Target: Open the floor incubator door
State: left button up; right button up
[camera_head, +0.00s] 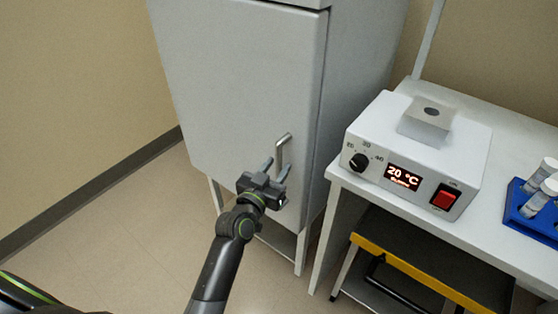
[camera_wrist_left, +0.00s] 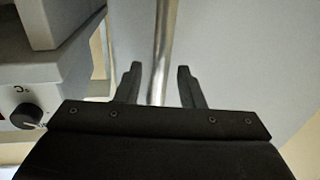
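The floor incubator (camera_head: 345,95) is a tall grey cabinet on legs, and its door (camera_head: 225,85) appears shut. A metal bar handle (camera_head: 281,150) stands near the door's right edge, its lower part hidden behind my gripper. My left gripper (camera_head: 277,168) is at the handle with its fingers apart. In the left wrist view the handle (camera_wrist_left: 163,40) runs between the two open fingers of my left gripper (camera_wrist_left: 158,72), with a visible gap on each side. My right gripper is not in view.
A white bench (camera_head: 400,205) stands right of the incubator, close to the door's handle side. It holds a heater box (camera_head: 425,190) reading 20 °C and a blue tube rack (camera_head: 515,215). A yellow-edged step stool (camera_head: 400,262) is below. Floor to the left is clear.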

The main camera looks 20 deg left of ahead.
pick_arm(q)
jog(key=shift+w+d, duration=0.15)
jog(key=shift+w, duration=0.8)
grip_shut()
